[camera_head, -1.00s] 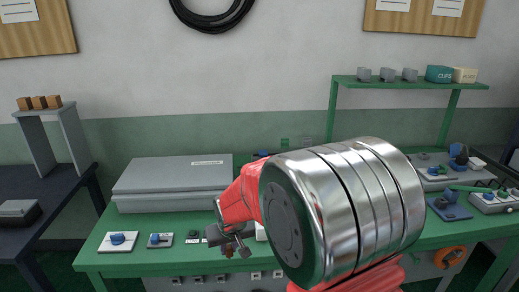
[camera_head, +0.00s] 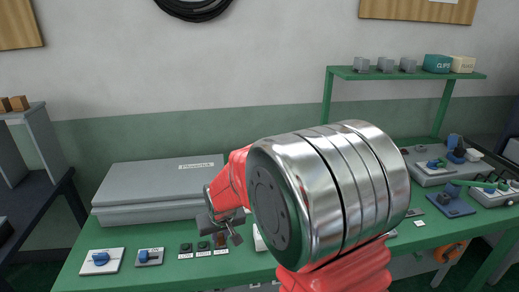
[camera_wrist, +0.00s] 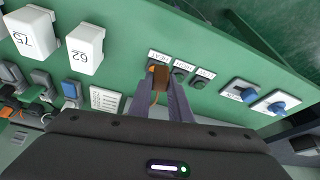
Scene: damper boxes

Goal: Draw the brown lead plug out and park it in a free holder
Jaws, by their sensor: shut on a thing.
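The brown lead plug (camera_wrist: 161,73) sits between my gripper's (camera_wrist: 163,84) two fingertips in the wrist view, and they are shut on it. A thin orange-brown lead runs down from it between the jaws. It is at the end of a row of small black holders with white labels. Two dark holders beside it, the middle one (camera_wrist: 181,75) and the end one (camera_wrist: 200,82), look empty. In the head view the brown plug (camera_head: 221,240) shows in line with that row, beside my gripper (camera_head: 233,233). Whether its tip is seated or clear is hidden.
A grey case (camera_head: 150,190) stands behind. In the wrist view, white boxes marked 75 (camera_wrist: 33,32) and 62 (camera_wrist: 85,48) stand left. Green bench lies bare around the labels.

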